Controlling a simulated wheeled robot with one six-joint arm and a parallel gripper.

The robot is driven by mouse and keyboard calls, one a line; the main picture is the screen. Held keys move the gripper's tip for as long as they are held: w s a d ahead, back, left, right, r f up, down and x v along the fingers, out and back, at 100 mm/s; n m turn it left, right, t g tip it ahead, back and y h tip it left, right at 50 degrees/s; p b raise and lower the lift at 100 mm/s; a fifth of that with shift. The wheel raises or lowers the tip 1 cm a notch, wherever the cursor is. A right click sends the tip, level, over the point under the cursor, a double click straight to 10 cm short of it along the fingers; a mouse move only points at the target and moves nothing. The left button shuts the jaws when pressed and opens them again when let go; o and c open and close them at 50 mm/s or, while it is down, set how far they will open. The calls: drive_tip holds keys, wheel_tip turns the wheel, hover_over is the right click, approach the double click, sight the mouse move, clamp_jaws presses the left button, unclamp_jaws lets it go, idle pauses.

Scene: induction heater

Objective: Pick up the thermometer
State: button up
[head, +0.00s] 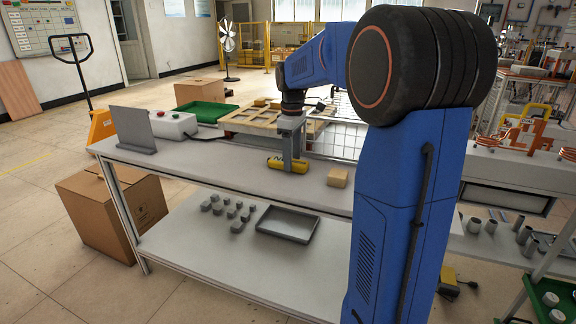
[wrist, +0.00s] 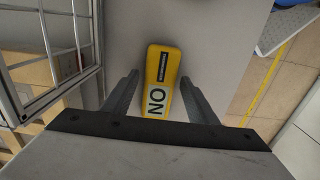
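The thermometer is a yellow bar with rounded ends, a dark label and a white patch reading "NO". In the head view the thermometer (head: 274,163) lies on the top of the grey workbench (head: 222,160), and in the wrist view the thermometer (wrist: 162,68) lies lengthwise between the fingers. My gripper (head: 289,166) points down over it in the head view. In the wrist view my gripper (wrist: 159,78) is open, with one finger on each side of the thermometer and a gap visible on both sides.
A tan block (head: 338,177) stands on the bench to the right of the thermometer. A grey upright panel (head: 133,128) and a white control box (head: 174,125) stand at the left end. A metal mesh frame (wrist: 72,42) is close on the left in the wrist view.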

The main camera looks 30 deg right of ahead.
drive_tip(key=c, duration=0.9)
drive_tip(key=shift+o, duration=0.2)
drive_tip(key=shift+r, duration=0.1)
